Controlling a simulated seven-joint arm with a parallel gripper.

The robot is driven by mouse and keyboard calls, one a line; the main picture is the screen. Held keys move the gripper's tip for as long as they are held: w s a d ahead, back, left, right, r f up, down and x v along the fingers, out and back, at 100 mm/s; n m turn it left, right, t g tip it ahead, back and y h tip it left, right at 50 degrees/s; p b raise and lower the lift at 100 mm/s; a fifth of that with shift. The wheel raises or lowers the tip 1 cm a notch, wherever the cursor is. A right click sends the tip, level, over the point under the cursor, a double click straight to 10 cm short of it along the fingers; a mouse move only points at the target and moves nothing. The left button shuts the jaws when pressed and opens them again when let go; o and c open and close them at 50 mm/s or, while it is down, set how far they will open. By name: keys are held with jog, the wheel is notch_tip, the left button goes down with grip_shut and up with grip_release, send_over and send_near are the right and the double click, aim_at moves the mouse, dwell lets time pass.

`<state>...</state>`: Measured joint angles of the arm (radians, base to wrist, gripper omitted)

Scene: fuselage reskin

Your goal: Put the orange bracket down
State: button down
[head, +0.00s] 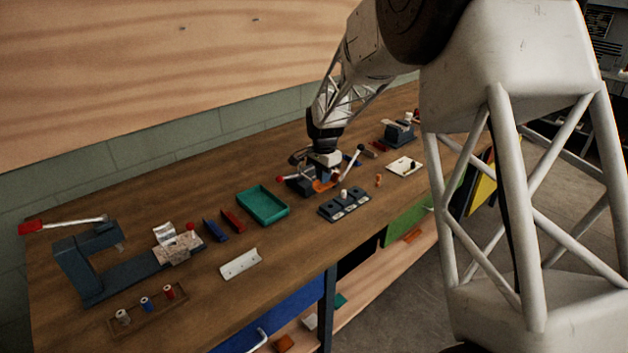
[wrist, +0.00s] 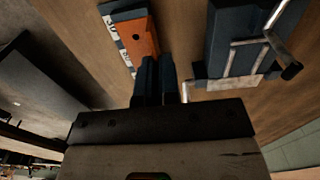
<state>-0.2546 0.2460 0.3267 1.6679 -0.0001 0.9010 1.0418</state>
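The orange bracket (wrist: 137,38) is a flat plate with a dark hole in the wrist view, over a dark blue block with a white marked scale (wrist: 118,45). In the head view the bracket (head: 324,186) shows below my gripper (head: 323,172), low beside a dark blue fixture (head: 300,186). In the wrist view my gripper's dark blue fingers (wrist: 157,72) are close together at the bracket's near edge and look shut on it. The fingertips' contact is partly hidden. I cannot tell whether the bracket touches the block.
A green tray (head: 264,206), a dark block with a white knob (head: 344,204), a white plate (head: 405,166) and a small orange peg (head: 378,181) lie around on the wooden bench (head: 200,290). A lever with a metal rod (wrist: 275,35) stands close right of the fingers in the wrist view.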

jog(key=shift+s, duration=0.1)
jog(key=shift+s+a+f+m, duration=0.15)
jog(key=shift+s+a+m, duration=0.5)
jog(key=shift+s+m, duration=0.25)
jog(key=s+a+f+m, duration=0.1)
jog(key=s+a+m, duration=0.1)
jog(key=s+m, duration=0.2)
jog(key=s+a+m, duration=0.3)
jog(key=s+m, duration=0.2)
jog(key=s+a+f+m, duration=0.1)
jog(key=s+a+m, duration=0.1)
jog(key=s+m, duration=0.3)
jog(key=shift+s+a+f, duration=0.15)
jog(key=shift+s+f, duration=0.15)
jog(key=shift+s, duration=0.05)
jog(key=shift+s+a+f+m, duration=0.1)
jog(key=shift+s+a+m, duration=0.05)
jog(key=shift+s+m, duration=0.35)
jog(key=shift+s+a+f+m, duration=0.15)
jog(key=shift+s+m, duration=0.2)
jog(key=shift+m, duration=0.25)
jog(key=shift+r, duration=0.1)
jog(key=shift+w, duration=0.1)
send_over(272, 211)
jog(key=shift+w+f, duration=0.1)
jog(key=shift+f, duration=0.65)
